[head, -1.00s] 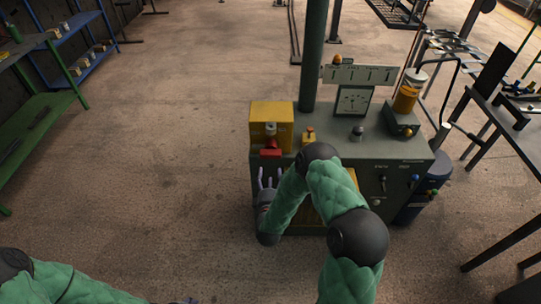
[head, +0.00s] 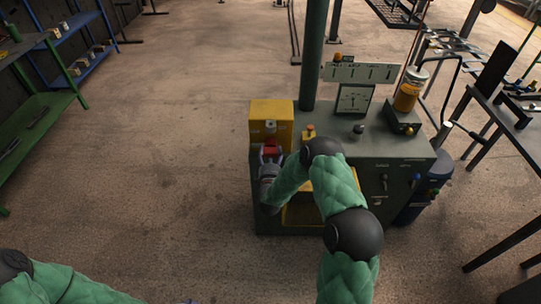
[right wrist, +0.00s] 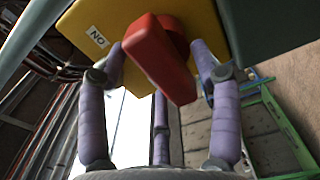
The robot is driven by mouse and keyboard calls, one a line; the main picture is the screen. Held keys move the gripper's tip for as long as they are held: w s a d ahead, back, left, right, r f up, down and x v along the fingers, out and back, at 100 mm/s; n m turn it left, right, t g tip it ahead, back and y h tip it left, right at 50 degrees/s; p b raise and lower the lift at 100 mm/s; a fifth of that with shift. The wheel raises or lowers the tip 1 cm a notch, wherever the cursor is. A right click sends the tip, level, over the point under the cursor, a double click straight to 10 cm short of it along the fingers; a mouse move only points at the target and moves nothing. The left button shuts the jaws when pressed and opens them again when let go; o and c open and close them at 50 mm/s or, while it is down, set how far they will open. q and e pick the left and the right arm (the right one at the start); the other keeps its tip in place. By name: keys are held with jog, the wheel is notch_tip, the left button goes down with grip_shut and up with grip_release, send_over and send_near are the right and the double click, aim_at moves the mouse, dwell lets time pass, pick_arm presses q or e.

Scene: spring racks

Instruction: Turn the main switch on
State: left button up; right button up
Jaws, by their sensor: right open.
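The main switch is a yellow box (head: 271,109) on the left end of the grey-green machine cabinet, with a red handle (head: 271,145) on its front. In the right wrist view the red handle (right wrist: 160,62) slants across the yellow face (right wrist: 208,25), beside a white "ON" label (right wrist: 97,36). My right gripper (head: 270,154) is at the handle; in the right wrist view its purple fingers (right wrist: 160,70) are open on either side of it. I cannot tell whether they touch it. My left arm shows at the lower left; its gripper is out of view.
A green post (head: 313,55) rises behind. Shelves stand at the far left, a table at the right. The floor left of the cabinet is clear.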

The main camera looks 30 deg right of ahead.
grip_shut()
jog(key=shift+m, duration=0.3)
jog(key=m+b, duration=0.2)
jog(key=m, duration=0.1)
jog(key=shift+d+f+m+b, duration=0.1)
jog(key=shift+f+m+b, duration=0.05)
jog(key=shift+m+b, duration=0.15)
jog(key=m+b, duration=0.2)
jog(key=m, duration=0.2)
jog(key=shift+s+d+m, duration=0.1)
jog(key=shift+s+m, duration=0.05)
jog(key=shift+m, duration=0.15)
jog(key=m+b, duration=0.3)
jog(key=m, duration=0.2)
jog(key=shift+f+b, duration=0.2)
jog(key=shift+b, duration=0.1)
jog(key=shift+d+m+b, duration=0.1)
jog(key=shift+m+b, duration=0.9)
jog(key=shift+m, duration=1)
